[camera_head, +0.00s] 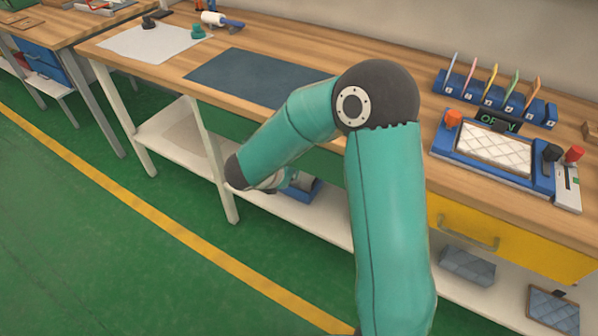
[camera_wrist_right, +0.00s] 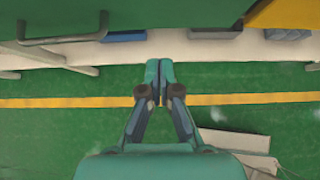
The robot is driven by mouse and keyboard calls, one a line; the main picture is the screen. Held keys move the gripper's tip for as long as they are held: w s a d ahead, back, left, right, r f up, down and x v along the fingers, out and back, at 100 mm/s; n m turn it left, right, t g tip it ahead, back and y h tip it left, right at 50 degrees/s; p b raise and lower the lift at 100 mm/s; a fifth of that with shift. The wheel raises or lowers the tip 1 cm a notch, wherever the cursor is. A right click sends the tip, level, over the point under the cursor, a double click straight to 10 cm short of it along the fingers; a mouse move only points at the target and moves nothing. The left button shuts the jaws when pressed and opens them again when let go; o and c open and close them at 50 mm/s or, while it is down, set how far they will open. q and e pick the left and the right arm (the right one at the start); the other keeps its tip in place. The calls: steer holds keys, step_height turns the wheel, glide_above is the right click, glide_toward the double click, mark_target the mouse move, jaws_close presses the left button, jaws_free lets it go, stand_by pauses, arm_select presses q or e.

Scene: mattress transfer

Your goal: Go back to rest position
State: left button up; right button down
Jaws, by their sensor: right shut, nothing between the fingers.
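My right arm (camera_head: 388,220) rises from the bottom of the head view, bends at a dark elbow and comes down to the left. My right gripper (camera_head: 288,179) is partly hidden behind the wrist, low in front of the bench. In the right wrist view its fingers (camera_wrist_right: 159,72) are together and hold nothing. They point toward the bench front, above the green floor. My left gripper is in neither view. A white quilted mattress (camera_head: 493,149) lies in a blue frame (camera_head: 447,158) on the bench at the right.
The wooden bench (camera_head: 440,187) carries a dark mat (camera_head: 250,77), a pale mat (camera_head: 150,42) and a blue rack (camera_head: 480,98) of coloured tools. A yellow drawer (camera_head: 510,238) and a white lower shelf (camera_head: 165,125) are below. The green floor (camera_head: 90,235) at left is clear.

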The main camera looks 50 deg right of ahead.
steer(key=s+a+f+m+y+p, duration=0.2)
steer(key=s+a+f+m+y, duration=0.2)
steer(key=a+m, duration=0.3)
steer(key=s+a+f+m+y+p, duration=0.3)
steer(key=a+f+m, duration=0.4)
steer(key=a, duration=0.6)
steer(key=s+a+f+m+g+y+p, duration=0.1)
steer(key=s+a+f+m+y, duration=0.4)
steer(key=a, duration=0.5)
steer(key=m+p, duration=0.1)
steer(key=m, duration=0.1)
steer(key=shift+s+a+f+m+y, duration=0.15)
steer(key=shift+s+f+m+y, duration=0.15)
steer(key=shift+s+y, duration=0.1)
